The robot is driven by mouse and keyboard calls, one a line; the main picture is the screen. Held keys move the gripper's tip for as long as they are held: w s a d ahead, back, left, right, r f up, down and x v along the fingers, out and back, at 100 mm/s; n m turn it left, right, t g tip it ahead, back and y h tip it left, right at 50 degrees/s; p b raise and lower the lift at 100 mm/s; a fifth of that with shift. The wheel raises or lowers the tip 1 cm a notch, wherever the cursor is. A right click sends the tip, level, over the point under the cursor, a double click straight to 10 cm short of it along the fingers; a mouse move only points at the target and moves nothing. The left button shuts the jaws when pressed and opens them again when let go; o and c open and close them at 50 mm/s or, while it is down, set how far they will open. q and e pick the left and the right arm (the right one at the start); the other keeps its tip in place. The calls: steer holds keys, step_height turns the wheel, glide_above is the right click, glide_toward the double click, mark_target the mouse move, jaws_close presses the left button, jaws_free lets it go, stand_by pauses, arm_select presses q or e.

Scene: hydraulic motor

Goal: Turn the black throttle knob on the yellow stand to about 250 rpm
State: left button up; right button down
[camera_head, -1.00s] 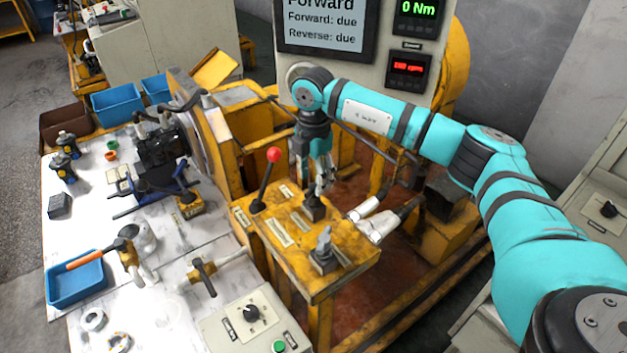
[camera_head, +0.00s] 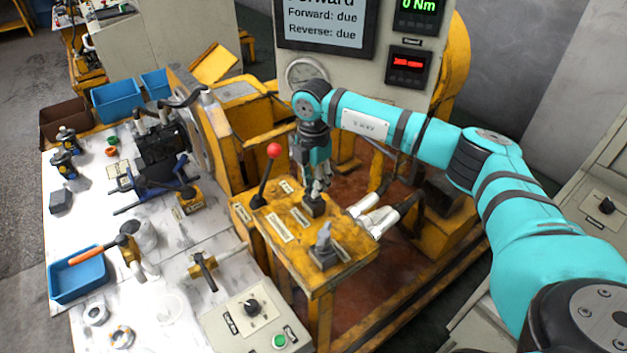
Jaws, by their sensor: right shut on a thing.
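The yellow stand (camera_head: 345,275) is in the middle of the head view. My right gripper (camera_head: 315,190) points down over its back right part. It is shut on the black throttle knob (camera_head: 314,206), whose upper part is mostly hidden by the fingers. A grey lever-like handle on a dark base (camera_head: 324,252) stands apart, nearer the front of the stand. A red digital readout (camera_head: 408,63) on the grey panel is lit, but its digits are too blurred to read surely. My left gripper is not in view.
A red-ball lever (camera_head: 273,152) rises left of my right gripper. Silver hose fittings (camera_head: 378,220) lie close on its right. A round gauge (camera_head: 305,72) is behind my wrist. The white bench at the left holds tools and a blue tray (camera_head: 77,275).

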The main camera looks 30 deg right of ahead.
steer(key=shift+n, duration=0.3)
steer(key=shift+n+b, duration=0.5)
steer(key=shift+n, duration=0.1)
steer(key=n+b, duration=0.2)
steer(key=n, duration=0.2)
steer(key=n+b, duration=0.1)
steer(key=n, duration=0.2)
steer(key=shift+n, duration=0.4)
steer(key=shift+d+n+b, duration=0.1)
steer(key=shift+n+b, duration=0.55)
steer(key=shift+n, duration=0.55)
steer(key=shift+r+n, duration=0.1)
steer(key=shift+n, duration=0.2)
steer(key=c, duration=1)
jaws_free()
steer(key=shift+c, duration=0.2)
